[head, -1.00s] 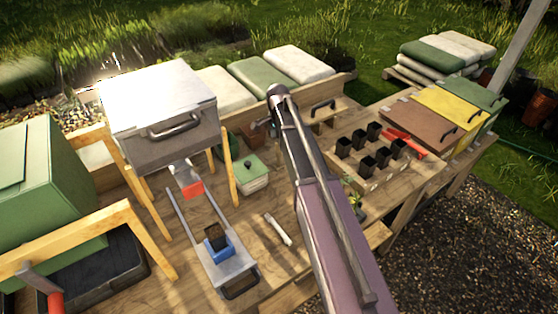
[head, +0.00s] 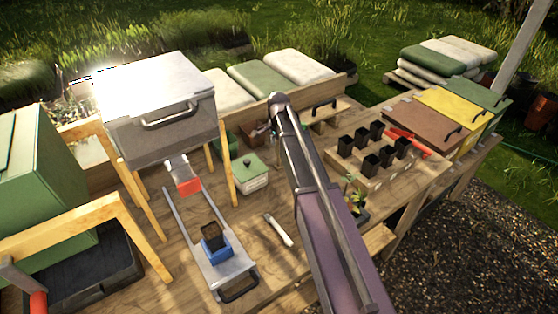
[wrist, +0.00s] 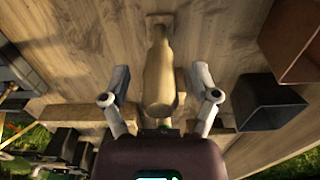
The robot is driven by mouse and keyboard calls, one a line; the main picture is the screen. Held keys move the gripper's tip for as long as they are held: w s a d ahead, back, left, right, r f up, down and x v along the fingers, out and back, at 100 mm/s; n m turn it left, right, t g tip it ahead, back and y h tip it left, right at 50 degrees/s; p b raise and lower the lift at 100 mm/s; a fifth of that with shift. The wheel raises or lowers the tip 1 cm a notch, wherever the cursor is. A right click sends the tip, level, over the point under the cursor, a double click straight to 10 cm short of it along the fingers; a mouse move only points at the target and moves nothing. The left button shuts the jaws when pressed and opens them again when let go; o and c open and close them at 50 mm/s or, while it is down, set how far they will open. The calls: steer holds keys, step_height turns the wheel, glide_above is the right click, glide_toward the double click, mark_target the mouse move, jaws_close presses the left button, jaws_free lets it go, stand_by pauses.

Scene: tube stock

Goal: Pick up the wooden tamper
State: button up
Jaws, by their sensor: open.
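The wooden tamper (wrist: 157,75) shows in the wrist view as a pale, bottle-shaped wooden handle with a small squared end at the top of the picture. My gripper (wrist: 159,82) is open, with one finger on each side of the handle. Gaps show between both fingers and the wood. In the head view my arm crosses the middle of the bench, and I cannot make out the tamper or my gripper there.
In the wrist view a dark square pot (wrist: 265,102) and a brown one (wrist: 292,40) stand close to the right finger. In the head view a wooden tray (head: 398,178) with several black pots is right of my arm. A white marker (head: 278,229) and a green-lidded box (head: 250,181) are left.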

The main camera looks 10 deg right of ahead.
stand_by(0.4)
jaws_close()
steer(key=shift+r, duration=0.1)
step_height(320, 180, up, 10)
steer(key=p, duration=1)
stand_by(0.3)
stand_by(0.6)
steer(key=shift+f+b, duration=0.5)
steer(key=shift+f, duration=0.15)
steer(key=shift+s, duration=0.1)
